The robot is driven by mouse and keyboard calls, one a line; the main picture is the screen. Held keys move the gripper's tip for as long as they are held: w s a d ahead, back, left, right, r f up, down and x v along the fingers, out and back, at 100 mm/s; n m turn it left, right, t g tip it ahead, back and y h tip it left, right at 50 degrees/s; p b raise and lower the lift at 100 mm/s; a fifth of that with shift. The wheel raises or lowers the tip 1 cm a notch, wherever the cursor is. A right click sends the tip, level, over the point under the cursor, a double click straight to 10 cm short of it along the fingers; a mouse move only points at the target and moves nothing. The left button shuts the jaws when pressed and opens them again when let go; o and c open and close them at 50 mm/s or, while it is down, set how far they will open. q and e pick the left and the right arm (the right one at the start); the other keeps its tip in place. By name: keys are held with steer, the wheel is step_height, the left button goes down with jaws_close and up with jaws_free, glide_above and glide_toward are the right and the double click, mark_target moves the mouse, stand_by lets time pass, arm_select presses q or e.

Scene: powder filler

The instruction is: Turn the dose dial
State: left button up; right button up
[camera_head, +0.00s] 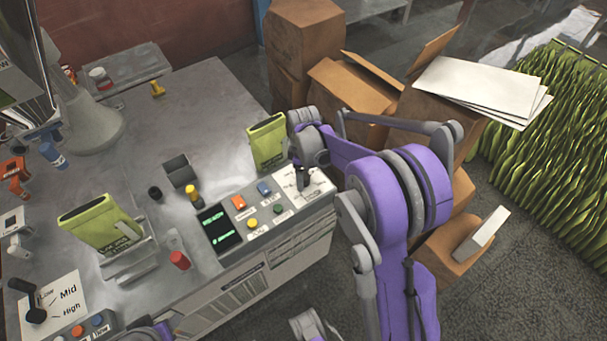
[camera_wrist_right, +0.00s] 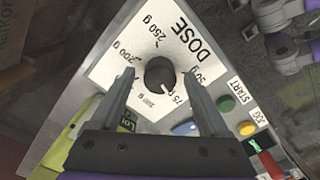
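The dose dial is a dark round knob (camera_wrist_right: 160,73) on a white plate (camera_wrist_right: 190,30) marked DOSE with gram values around it. A small white mark on the knob points to the lower right, toward the 75 label. My right gripper (camera_wrist_right: 158,76) is open, with one finger on each side of the knob and a visible gap to it. In the head view the dial plate (camera_head: 317,187) is at the right end of the control panel, with my right gripper (camera_head: 302,172) over it. The knob is hard to separate from the fingers there. Only part of my left arm shows at the bottom edge.
Buttons (camera_head: 252,223) and a green display (camera_head: 219,230) lie left of the dial. A green bag (camera_head: 267,143) stands behind it; another bag (camera_head: 101,225) is farther left. A lever (camera_head: 36,313) sits on a Low/Mid/High plate. Cardboard boxes (camera_head: 305,35) stand beyond the table.

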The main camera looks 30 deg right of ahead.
jaws_close()
